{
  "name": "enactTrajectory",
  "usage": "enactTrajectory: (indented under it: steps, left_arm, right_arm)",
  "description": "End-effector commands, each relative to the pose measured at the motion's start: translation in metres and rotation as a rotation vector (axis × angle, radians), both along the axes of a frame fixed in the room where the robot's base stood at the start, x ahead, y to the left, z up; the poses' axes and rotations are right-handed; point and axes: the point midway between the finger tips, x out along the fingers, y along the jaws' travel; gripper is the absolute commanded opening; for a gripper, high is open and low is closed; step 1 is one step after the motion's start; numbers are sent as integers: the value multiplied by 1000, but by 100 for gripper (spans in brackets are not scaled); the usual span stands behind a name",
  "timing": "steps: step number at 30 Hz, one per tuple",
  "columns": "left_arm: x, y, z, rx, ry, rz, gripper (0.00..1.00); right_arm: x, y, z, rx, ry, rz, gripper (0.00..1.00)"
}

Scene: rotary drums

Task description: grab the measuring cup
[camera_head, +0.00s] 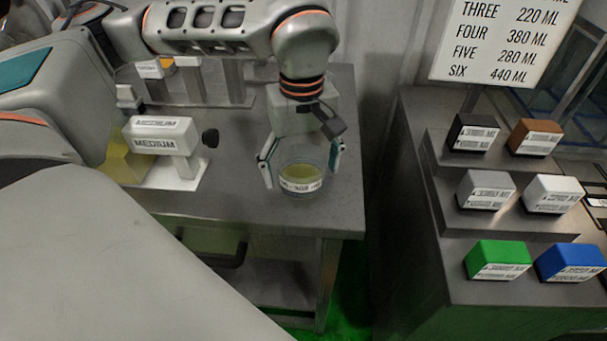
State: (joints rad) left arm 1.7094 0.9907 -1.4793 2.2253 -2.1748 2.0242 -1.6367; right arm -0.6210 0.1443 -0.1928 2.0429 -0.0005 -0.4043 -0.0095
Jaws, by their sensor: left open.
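The measuring cup (301,186) is a clear round vessel with yellowish liquid and a white printed label. It stands upright near the front right part of the grey metal table (240,205). My left gripper (302,172) points down over the cup, with one finger on each side of it. The fingers are open; whether either one touches the glass I cannot tell. My right gripper is not in view.
A white block labelled MEDIUM (160,136) with a black knob stands left of the cup. Right, across a gap, a stepped stand holds coloured boxes, including a green box (497,260) and a blue box (571,262).

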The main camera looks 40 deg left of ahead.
Motion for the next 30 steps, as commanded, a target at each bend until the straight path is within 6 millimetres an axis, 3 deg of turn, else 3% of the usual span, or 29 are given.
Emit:
enactTrajectory:
  steps: [7,12,30]
  left_arm:
    - [0,0,-2,-1,-3,1,80]
    - [0,0,-2,0,-2,1,36]
    - [1,0,5,-1,-4,1,36]
  right_arm:
    - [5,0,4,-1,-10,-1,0]
    - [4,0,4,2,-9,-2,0]
    - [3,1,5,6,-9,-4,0]
